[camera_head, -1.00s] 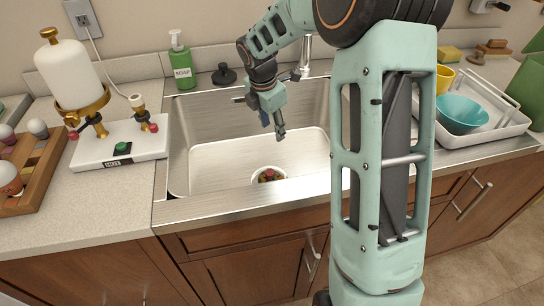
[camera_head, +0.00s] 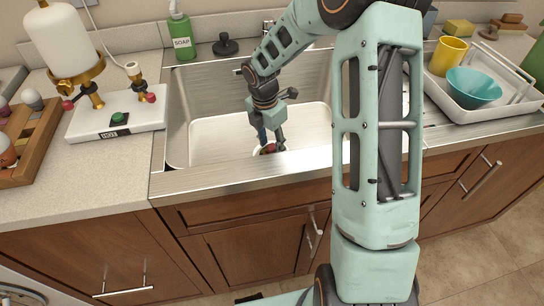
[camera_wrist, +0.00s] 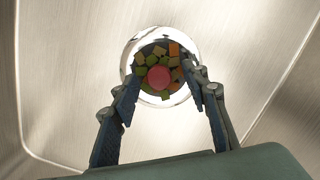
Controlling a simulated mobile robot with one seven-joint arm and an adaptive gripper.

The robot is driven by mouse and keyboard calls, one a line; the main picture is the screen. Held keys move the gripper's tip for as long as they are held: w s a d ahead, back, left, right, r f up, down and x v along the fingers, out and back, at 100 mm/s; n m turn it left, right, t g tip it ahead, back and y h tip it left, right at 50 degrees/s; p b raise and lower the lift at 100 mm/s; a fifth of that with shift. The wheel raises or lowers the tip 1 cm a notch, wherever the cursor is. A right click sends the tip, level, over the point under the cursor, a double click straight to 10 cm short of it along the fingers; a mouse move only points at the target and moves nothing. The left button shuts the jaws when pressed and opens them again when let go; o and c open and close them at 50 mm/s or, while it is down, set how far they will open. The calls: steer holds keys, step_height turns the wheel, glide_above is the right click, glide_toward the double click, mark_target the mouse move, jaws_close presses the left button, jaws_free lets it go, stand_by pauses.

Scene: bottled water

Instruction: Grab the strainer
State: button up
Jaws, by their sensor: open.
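The strainer (camera_wrist: 128,66) is in the floor of the sink. In the wrist view it is a round, pale shiny rim around several green, orange and tan bits and a red round piece (camera_wrist: 159,77). In the head view my gripper (camera_head: 272,149) is down in the sink over the strainer and hides most of it. In the wrist view my gripper (camera_wrist: 163,92) is open, with one blue-padded finger at each side of the strainer's near part. I cannot tell whether the fingers touch the rim.
The steel sink (camera_head: 205,145) has walls all round my gripper. A soap bottle (camera_head: 181,35) and a black stopper (camera_head: 226,45) stand behind it. A white dispenser (camera_head: 60,42) is at left. A tray (camera_head: 505,103) with a yellow cup (camera_head: 449,56) and teal bowl (camera_head: 474,86) is at right.

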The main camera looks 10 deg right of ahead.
step_height(320, 180, down, 2)
steer(key=shift+w+d+f, duration=0.1)
steer(key=shift+d, duration=0.05)
jaws_close()
steer(key=shift+r, duration=0.2)
